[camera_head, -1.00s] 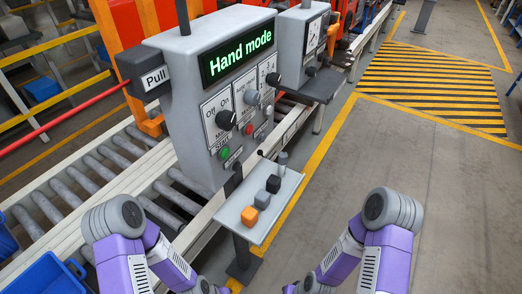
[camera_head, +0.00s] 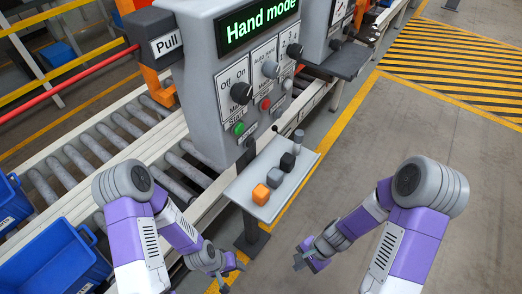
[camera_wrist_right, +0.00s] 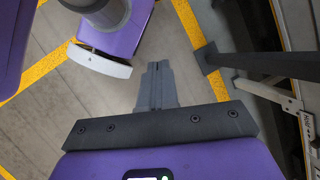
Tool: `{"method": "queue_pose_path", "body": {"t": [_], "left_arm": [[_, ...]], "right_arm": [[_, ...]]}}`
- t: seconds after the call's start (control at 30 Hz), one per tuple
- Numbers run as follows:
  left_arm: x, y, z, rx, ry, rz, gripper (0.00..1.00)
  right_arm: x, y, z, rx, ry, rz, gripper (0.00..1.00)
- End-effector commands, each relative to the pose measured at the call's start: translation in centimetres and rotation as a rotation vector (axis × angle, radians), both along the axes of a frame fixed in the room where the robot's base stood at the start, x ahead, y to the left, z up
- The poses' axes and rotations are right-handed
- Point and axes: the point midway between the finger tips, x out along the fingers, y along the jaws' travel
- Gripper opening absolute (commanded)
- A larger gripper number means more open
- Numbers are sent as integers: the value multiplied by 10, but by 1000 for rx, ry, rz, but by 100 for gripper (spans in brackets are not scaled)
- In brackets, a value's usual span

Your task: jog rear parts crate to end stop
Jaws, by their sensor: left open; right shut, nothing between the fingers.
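Two blue crates show at the left in the head view, a near one (camera_head: 50,262) and one at the edge (camera_head: 10,203); I cannot tell which is the rear parts crate. The control box (camera_head: 205,75) has a lit "Hand mode" display (camera_head: 258,20), a black Off/On knob (camera_head: 241,93), a green button (camera_head: 239,128) and a red button (camera_head: 265,103). The end stop cannot be made out. My left gripper (camera_head: 226,283) is open, low beside the shelf post. My right gripper (camera_head: 298,263) is shut and empty over the floor; its closed fingers (camera_wrist_right: 157,88) show in the right wrist view.
The roller conveyor (camera_head: 120,130) runs behind the box. A small shelf (camera_head: 245,200) in front holds an orange block (camera_head: 261,194), a grey block (camera_head: 275,178), a black block (camera_head: 287,162) and a grey post (camera_head: 298,139). A red rope (camera_head: 70,90) meets the "Pull" switch (camera_head: 163,45). Floor at right is clear.

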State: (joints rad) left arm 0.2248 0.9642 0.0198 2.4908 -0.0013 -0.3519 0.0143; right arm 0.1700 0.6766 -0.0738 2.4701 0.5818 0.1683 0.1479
Motion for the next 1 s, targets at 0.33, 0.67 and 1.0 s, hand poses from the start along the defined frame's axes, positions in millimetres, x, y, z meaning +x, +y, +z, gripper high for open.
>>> {"method": "queue_pose_path", "body": {"t": [0.33,0.67,1.0], "left_arm": [[0,0,-22,0,0,0,57],[0,0,-28,0,0,0,57],[0,0,-28,0,0,0,57]], "right_arm": [[104,37,177,709,166,-827,0],[147,11,295,1191,116,-1003,0],[149,10,298,1206,115,-1007,0]]}}
